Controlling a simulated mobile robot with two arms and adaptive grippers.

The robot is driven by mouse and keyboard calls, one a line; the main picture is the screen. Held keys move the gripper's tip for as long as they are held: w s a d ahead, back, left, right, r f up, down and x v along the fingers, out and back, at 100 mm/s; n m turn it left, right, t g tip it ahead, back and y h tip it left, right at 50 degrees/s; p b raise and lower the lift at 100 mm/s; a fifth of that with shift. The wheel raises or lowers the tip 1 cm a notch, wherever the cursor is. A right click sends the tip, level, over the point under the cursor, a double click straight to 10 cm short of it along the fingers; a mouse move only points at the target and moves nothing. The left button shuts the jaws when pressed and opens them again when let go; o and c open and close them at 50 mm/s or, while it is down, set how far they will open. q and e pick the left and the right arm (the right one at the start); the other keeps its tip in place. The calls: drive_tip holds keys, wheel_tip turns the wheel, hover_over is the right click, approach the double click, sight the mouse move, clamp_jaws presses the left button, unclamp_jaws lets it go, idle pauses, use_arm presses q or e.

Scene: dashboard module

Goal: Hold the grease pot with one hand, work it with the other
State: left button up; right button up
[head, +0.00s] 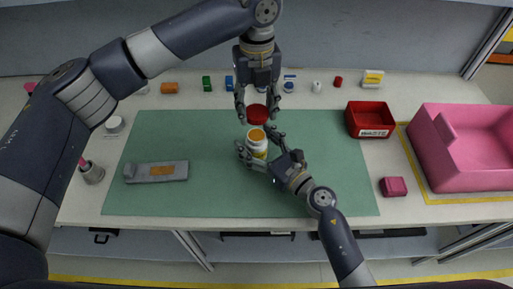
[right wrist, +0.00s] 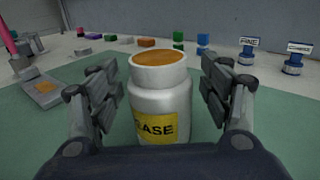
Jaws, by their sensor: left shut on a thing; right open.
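The grease pot (head: 257,149) is a white jar with a yellow label, upright on the green mat. In the right wrist view the pot (right wrist: 160,104) has an open mouth showing orange grease. My right gripper (head: 257,146) is open, with a finger on each side of the pot; the right wrist view shows gaps between fingers and pot. My left gripper (head: 258,110) points down behind the pot in the head view and is shut on a red lid (head: 257,115), which is off the pot. The lid's exact height above the mat is hard to tell.
The green mat (head: 210,203) has a grey plate with an orange patch (head: 172,173) on its left. A red waste bin (head: 369,112), pink block (head: 393,187) and large pink crate (head: 468,178) stand right. A metal cup (head: 92,174) stands left. Several small items line the back.

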drive_tip(key=c, duration=1.6)
use_arm(q)
hover_over(256, 135)
drive_tip(key=shift+f, duration=2.5)
drive_tip(key=shift+f, duration=0.85)
drive_tip(key=shift+f, duration=0.45)
drive_tip(key=shift+f, duration=0.55)
use_arm(e)
drive_tip(key=shift+s+a+r, duration=0.1)
drive_tip(key=shift+s+r, duration=0.05)
use_arm(q)
drive_tip(key=shift+r, duration=0.15)
drive_tip(key=shift+r, duration=0.15)
drive_tip(key=shift+r, duration=0.45)
